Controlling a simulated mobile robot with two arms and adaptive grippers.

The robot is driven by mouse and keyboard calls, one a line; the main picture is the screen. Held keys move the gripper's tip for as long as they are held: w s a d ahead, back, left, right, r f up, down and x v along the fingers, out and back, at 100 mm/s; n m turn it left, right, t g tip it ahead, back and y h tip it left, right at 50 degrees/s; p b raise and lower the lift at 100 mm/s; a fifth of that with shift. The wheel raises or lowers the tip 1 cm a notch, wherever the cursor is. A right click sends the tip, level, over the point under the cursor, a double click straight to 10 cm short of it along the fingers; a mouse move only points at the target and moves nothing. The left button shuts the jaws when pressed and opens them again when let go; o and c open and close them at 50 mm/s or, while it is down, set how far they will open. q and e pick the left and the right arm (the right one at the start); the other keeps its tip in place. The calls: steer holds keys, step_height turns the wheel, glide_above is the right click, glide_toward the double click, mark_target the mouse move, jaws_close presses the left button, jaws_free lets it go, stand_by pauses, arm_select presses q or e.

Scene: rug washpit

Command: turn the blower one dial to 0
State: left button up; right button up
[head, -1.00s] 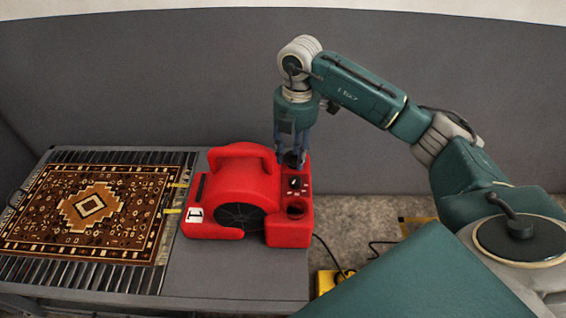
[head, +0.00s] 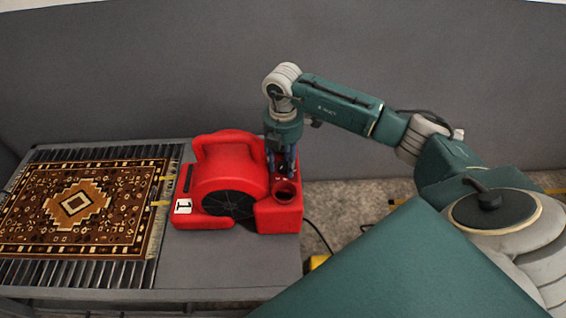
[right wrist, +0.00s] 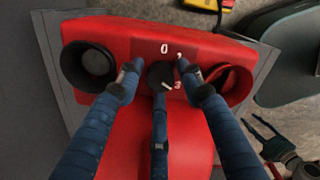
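The red blower (head: 228,185) with a white "1" label sits on the grey table. Its black dial (right wrist: 160,74) shows in the right wrist view, with a "0" printed beside it and a "3" at its lower right. The dial's white mark appears to point toward the "3". My right gripper (head: 283,172) is over the blower's control panel and hides the dial in the head view. In the right wrist view its blue fingers (right wrist: 156,71) are spread around the dial, with gaps at the sides; contact is not clear.
Two round ports flank the dial, a dark one (right wrist: 88,66) and a red one (right wrist: 228,84). A patterned rug (head: 82,208) lies on the slatted rack at left. A cable (head: 318,235) and a yellow item (head: 318,262) are on the floor at right.

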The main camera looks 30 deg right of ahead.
steer(key=c, duration=0.9)
steer(key=shift+o, duration=0.2)
